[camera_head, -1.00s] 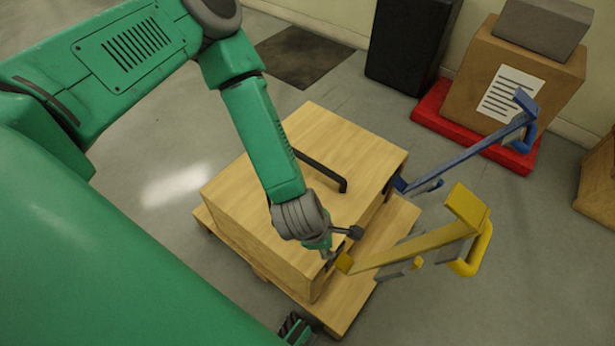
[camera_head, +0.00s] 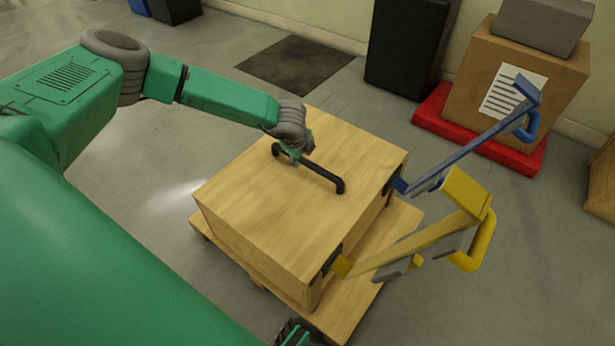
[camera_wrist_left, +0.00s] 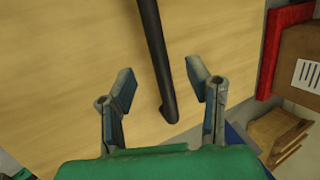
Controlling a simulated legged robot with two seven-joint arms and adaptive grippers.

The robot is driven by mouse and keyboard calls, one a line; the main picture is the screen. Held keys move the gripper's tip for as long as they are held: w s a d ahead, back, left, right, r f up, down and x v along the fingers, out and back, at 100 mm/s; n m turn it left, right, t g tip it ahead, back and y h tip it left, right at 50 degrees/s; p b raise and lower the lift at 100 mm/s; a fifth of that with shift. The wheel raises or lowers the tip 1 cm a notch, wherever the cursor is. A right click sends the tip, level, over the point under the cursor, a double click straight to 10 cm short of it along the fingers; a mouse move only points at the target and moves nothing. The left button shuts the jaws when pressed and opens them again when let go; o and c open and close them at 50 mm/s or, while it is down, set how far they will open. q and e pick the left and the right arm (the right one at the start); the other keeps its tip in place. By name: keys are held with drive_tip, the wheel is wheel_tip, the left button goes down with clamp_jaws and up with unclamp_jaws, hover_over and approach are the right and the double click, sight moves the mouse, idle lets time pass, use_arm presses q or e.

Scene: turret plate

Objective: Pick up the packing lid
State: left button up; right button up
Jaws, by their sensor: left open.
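The packing lid (camera_head: 255,205) is the wooden top of a crate, with a long black bar handle (camera_head: 322,174) across it. In the left wrist view the black handle (camera_wrist_left: 158,65) runs between the two fingers, over the pale wooden lid (camera_wrist_left: 70,90). My left gripper (camera_head: 297,157) is over the far-left part of the handle in the head view. It also shows in the left wrist view (camera_wrist_left: 158,88), open, with a finger on each side of the bar and not closed on it. A small part of my right gripper (camera_head: 292,333) shows at the bottom edge; its fingers are unclear.
A blue lever clamp (camera_head: 465,150) and a yellow lever clamp (camera_head: 415,240) reach out from the crate's right side. The crate stands on a wooden pallet (camera_head: 365,285). Behind are a black box (camera_head: 408,45) and a cardboard box (camera_head: 550,75) on a red base (camera_head: 440,117).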

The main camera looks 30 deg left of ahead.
sight(306, 161)
use_arm(q)
drive_tip(key=shift+x, duration=0.75)
drive_tip(key=shift+w+a+f, duration=0.1)
drive_tip(key=shift+a+f, duration=0.1)
drive_tip(key=shift+f, duration=0.15)
drive_tip(key=b+x, duration=0.2)
drive_tip(key=x, duration=0.2)
drive_tip(key=shift+a+f+b, duration=0.15)
drive_tip(key=shift+f+b, duration=0.25)
drive_tip(key=shift+f, duration=0.1)
drive_tip(key=shift+w+f, duration=0.1)
drive_tip(key=shift+f, duration=0.15)
drive_tip(key=shift+w+d, duration=0.1)
drive_tip(key=shift+d, duration=0.25)
drive_tip(key=shift+d+r, duration=0.1)
drive_tip(key=shift+r, duration=0.05)
drive_tip(key=shift+a, duration=0.25)
drive_tip(key=c, duration=0.9)
drive_tip(key=shift+a, duration=0.1)
clamp_jaws()
drive_tip(key=shift+w+a, duration=0.1)
drive_tip(key=shift+w, duration=0.05)
use_arm(e)
drive_tip(key=f, duration=0.1)
drive_tip(key=a+f, duration=0.1)
drive_tip(key=f, duration=0.1)
drive_tip(key=shift+f, duration=0.15)
